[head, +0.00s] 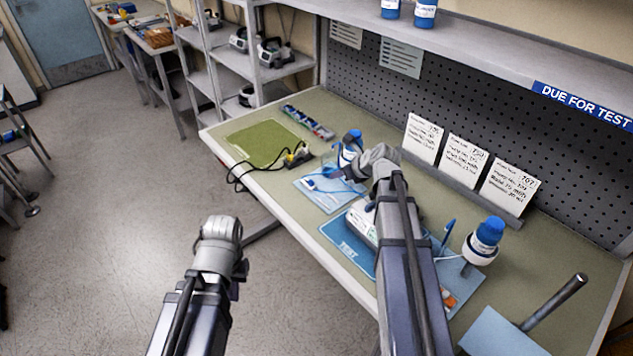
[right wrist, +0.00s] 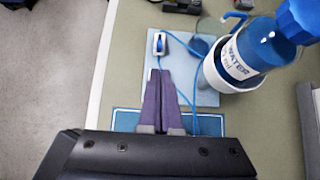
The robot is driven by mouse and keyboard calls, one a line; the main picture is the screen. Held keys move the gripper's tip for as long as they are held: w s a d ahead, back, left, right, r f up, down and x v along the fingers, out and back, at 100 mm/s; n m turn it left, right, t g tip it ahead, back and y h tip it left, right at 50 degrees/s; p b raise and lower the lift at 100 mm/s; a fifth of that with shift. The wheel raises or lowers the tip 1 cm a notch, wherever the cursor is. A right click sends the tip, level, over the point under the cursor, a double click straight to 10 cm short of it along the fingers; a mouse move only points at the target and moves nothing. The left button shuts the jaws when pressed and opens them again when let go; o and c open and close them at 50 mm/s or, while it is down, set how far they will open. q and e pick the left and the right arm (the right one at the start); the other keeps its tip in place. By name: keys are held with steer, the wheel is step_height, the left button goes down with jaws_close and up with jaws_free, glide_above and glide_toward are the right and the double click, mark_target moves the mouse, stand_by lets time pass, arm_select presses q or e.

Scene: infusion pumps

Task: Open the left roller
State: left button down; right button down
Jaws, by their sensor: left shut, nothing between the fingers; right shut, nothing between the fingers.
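The left roller clamp (right wrist: 159,43) is a small white body with a blue part, lying on a pale blue mat (right wrist: 208,97). Blue tubing runs from it. It also shows small on the left mat in the head view (head: 311,183). My right gripper (right wrist: 160,73) is shut and empty, its tips just short of the clamp in the right wrist view. I cannot tell whether they touch it. My left gripper (head: 238,268) is shut and empty, off the bench over the floor; its fingertips are largely hidden by the wrist.
A blue-capped water bottle (right wrist: 252,50) in a white holder stands right of the clamp. A second bottle (head: 488,238) stands further right. A white pump (head: 361,222) sits on the blue TEST mat (head: 345,250). A black cable (head: 240,172) lies near the green mat (head: 262,140).

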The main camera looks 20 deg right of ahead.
mark_target(312, 182)
steer(key=b+x, duration=0.9)
steer(key=x, duration=0.4)
steer(key=shift+w+a+f+b, duration=0.1)
steer(key=shift+w+f+b, duration=0.05)
steer(key=shift+f+b, duration=0.2)
steer(key=shift+w+a, duration=0.1)
steer(key=shift+w, duration=0.05)
